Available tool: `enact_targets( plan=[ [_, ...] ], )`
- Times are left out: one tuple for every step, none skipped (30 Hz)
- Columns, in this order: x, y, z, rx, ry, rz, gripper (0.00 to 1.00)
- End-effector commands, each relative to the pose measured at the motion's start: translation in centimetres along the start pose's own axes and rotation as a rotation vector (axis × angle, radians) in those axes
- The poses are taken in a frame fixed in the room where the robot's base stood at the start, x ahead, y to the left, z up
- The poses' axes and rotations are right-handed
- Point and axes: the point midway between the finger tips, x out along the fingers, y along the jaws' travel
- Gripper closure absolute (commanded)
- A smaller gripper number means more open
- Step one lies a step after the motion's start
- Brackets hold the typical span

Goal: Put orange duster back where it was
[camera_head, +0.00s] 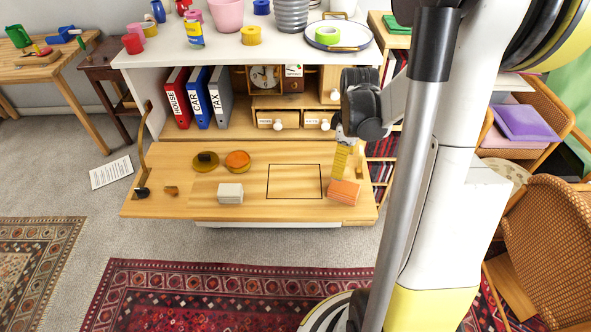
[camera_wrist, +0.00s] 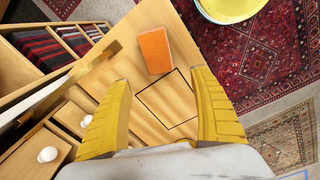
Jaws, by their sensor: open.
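The orange duster (camera_head: 343,191) is a block lying on the right end of the wooden fold-down flap (camera_head: 255,160). It is just right of a thin dark outlined rectangle (camera_head: 294,181) drawn on the flap. In the wrist view the duster (camera_wrist: 155,50) lies beyond the fingertips, beside the outline (camera_wrist: 168,98). My gripper (camera_head: 341,160) has yellow fingers and hangs above the flap's right end, near the duster. In the wrist view my gripper (camera_wrist: 163,78) is open, with nothing between its fingers.
Binders (camera_head: 197,97) and small drawers (camera_head: 277,119) stand behind. The outlined rectangle is bare.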

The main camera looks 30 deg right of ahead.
Motion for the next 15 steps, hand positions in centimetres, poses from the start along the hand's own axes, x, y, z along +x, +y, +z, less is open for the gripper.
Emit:
enact_targets(
  plan=[
    [-1.7,-1.3,-1.1,0.021,0.016,0.025,0.27],
    [-2.8,-2.1,-1.8,0.042,0.028,0.042,0.27],
    [-4.3,-3.2,-2.8,0.074,0.05,0.068,0.27],
    [-5.5,-4.2,-3.5,0.101,0.069,0.087,0.27],
    [-6.6,-5.2,-4.2,0.128,0.09,0.106,0.27],
    [-8.0,-6.6,-5.1,0.165,0.121,0.128,0.27],
    [-9.0,-7.7,-5.6,0.192,0.146,0.143,0.27],
    [-9.9,-8.8,-6.1,0.219,0.173,0.157,0.27],
    [-11.0,-10.4,-6.6,0.256,0.209,0.171,0.27],
    [-11.8,-11.5,-7.0,0.283,0.238,0.179,0.27],
    [-12.5,-12.7,-7.3,0.311,0.269,0.186,0.27],
    [-13.3,-14.2,-7.6,0.346,0.309,0.192,0.27],
    [-13.9,-15.2,-7.8,0.373,0.339,0.193,0.27],
    [-14.4,-16.3,-7.9,0.397,0.369,0.193,0.27],
    [-14.9,-17.5,-8.0,0.428,0.406,0.191,0.27]
  ],
)
